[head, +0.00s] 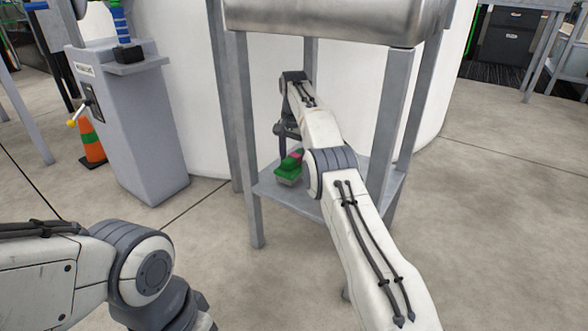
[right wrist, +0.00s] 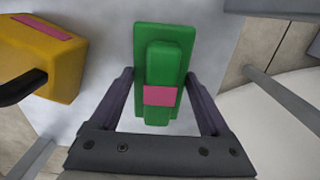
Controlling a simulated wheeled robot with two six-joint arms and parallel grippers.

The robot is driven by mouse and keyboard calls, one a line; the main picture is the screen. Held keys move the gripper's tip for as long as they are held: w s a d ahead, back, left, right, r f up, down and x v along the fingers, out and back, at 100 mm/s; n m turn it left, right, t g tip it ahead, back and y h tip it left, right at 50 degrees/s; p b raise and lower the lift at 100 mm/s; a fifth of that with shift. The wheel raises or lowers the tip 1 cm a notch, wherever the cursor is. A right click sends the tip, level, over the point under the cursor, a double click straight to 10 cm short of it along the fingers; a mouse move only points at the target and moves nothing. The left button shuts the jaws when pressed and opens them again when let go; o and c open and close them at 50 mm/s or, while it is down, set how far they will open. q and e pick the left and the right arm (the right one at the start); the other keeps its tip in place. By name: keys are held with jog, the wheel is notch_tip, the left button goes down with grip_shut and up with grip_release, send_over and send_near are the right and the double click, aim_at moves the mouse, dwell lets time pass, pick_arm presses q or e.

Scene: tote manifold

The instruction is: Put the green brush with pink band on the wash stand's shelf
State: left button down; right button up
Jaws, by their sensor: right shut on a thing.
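The green brush (head: 291,165) with a pink band is at the wash stand's lower shelf (head: 270,186), between the stand's legs. In the right wrist view the brush (right wrist: 163,60) lies between the two fingers, its pink band near the palm. My right gripper (right wrist: 160,100) is shut on it. In the head view my right arm reaches in under the basin and partly hides the gripper and brush. The pale shelf surface shows below the brush; I cannot tell whether they touch. My left gripper is out of view; only part of its arm shows.
A yellow block-like item (right wrist: 45,50) with a pink band and dark handle is left of the brush in the right wrist view. The stand's metal legs (head: 392,110) and basin (head: 320,18) frame the shelf. A grey pedestal (head: 130,130) and orange cone (head: 91,148) stand left.

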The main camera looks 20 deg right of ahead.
aim_at(294, 156)
jog(key=shift+f, duration=0.35)
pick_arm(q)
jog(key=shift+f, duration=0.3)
pick_arm(e)
jog(key=shift+r, duration=0.15)
jog(key=shift+f, duration=0.2)
jog(key=o, duration=1.3)
jog(key=shift+r, duration=0.1)
pick_arm(q)
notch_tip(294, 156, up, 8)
jog(key=p, duration=0.8)
pick_arm(e)
notch_tip(294, 156, up, 8)
jog(key=shift+f, duration=0.2)
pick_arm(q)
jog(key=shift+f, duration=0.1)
